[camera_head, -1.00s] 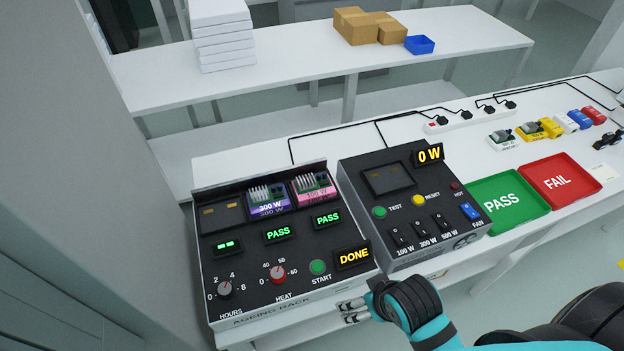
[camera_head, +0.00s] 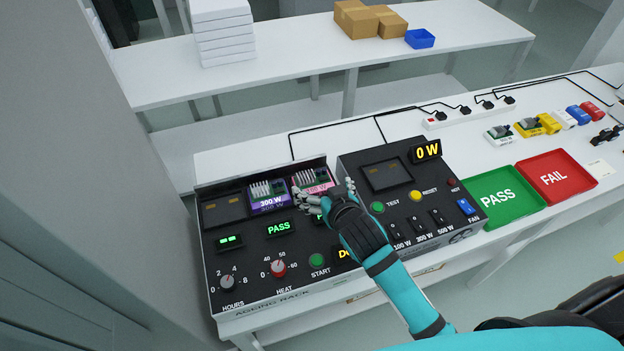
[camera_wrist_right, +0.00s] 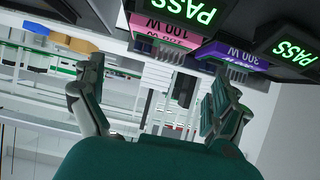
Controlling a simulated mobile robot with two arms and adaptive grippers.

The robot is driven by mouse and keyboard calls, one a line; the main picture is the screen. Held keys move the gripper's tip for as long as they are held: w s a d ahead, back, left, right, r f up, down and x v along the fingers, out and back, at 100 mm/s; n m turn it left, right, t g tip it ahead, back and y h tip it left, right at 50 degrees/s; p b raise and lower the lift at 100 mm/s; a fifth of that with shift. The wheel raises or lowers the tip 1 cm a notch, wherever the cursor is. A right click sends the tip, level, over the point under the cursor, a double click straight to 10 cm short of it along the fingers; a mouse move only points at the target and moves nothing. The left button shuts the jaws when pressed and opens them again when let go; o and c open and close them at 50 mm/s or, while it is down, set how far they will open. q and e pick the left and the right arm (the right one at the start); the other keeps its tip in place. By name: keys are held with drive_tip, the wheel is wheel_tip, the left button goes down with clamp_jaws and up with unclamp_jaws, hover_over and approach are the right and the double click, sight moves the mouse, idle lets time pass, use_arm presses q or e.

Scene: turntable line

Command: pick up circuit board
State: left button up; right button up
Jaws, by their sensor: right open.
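The ageing rack (camera_head: 255,305) holds two circuit boards with heatsinks. The purple 300 W board (camera_head: 268,196) sits in its middle slot, and the pink board (camera_head: 312,182) sits in the slot right of that. In the right wrist view, upside down, the pink board (camera_wrist_right: 165,32) reads 100 W and the purple one (camera_wrist_right: 240,60) reads 300 W. My right gripper (camera_head: 325,203) is open, over the rack in front of the pink board and covering part of it. In the wrist view its spread fingers (camera_wrist_right: 155,98) have nothing between them. My left gripper is out of view.
The test box (camera_head: 425,225) reading 0 W stands right of the rack. The green PASS tray (camera_head: 520,212) and red FAIL tray (camera_head: 575,165) are farther right and look empty. The back table holds white boxes (camera_head: 222,35), cardboard boxes (camera_head: 357,22) and a blue bin (camera_head: 420,39).

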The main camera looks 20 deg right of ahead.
sight(314, 177)
drive_tip(key=shift+x, duration=1.2)
drive_tip(key=p+x, duration=0.1)
drive_tip(key=x, duration=0.3)
drive_tip(key=shift+w+p, duration=0.35)
drive_tip(key=shift+w+f, duration=0.15)
drive_tip(key=shift+w, duration=0.1)
